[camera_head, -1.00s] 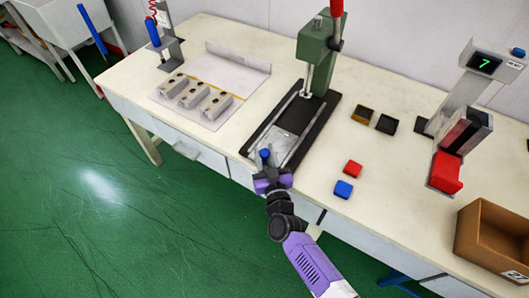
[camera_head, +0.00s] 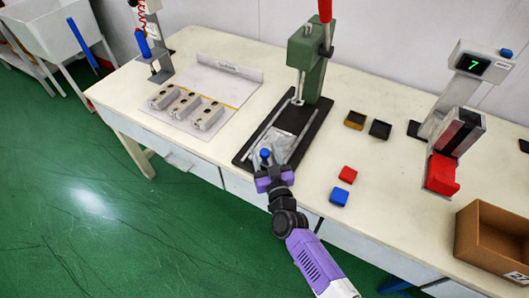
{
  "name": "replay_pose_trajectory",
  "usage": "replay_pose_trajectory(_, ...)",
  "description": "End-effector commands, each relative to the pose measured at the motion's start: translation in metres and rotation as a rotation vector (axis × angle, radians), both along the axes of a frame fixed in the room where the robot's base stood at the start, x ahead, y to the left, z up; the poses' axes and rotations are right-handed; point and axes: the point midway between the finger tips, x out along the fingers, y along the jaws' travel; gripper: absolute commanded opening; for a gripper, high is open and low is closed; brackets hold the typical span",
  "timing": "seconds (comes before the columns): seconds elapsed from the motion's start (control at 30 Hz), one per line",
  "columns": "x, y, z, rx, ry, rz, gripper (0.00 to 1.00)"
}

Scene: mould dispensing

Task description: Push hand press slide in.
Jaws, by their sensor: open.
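The hand press (camera_head: 306,62) is green with a red lever and stands on a dark base on the table. Its slide (camera_head: 290,146) is a grey plate between two silver rails, at the front part of the base and out from under the press head. A blue knob (camera_head: 265,154) stands at the slide's front end. My gripper (camera_head: 268,170) is purple and black and is at the front of the slide, right by the blue knob. Its jaws are open. Whether the fingers touch the knob cannot be made out.
Grey mould blocks (camera_head: 187,106) lie on a white sheet at left. Red (camera_head: 348,174) and blue (camera_head: 340,196) pieces and two small dark trays (camera_head: 380,129) lie right of the press. A dispenser with a display (camera_head: 484,66) and a cardboard box (camera_head: 490,240) stand farther right.

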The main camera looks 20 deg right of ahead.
Motion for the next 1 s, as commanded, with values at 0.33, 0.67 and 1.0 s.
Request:
replay_pose_trajectory(0.33,-0.038,0.006,-0.001,-0.001,0.002,0.0,0.51)
replay_pose_trajectory(0.67,-0.075,0.012,0.0,0.0,0.0,0.0,0.51)
replay_pose_trajectory(1.0,-0.077,0.013,0.0,0.0,0.0,0.001,0.51)
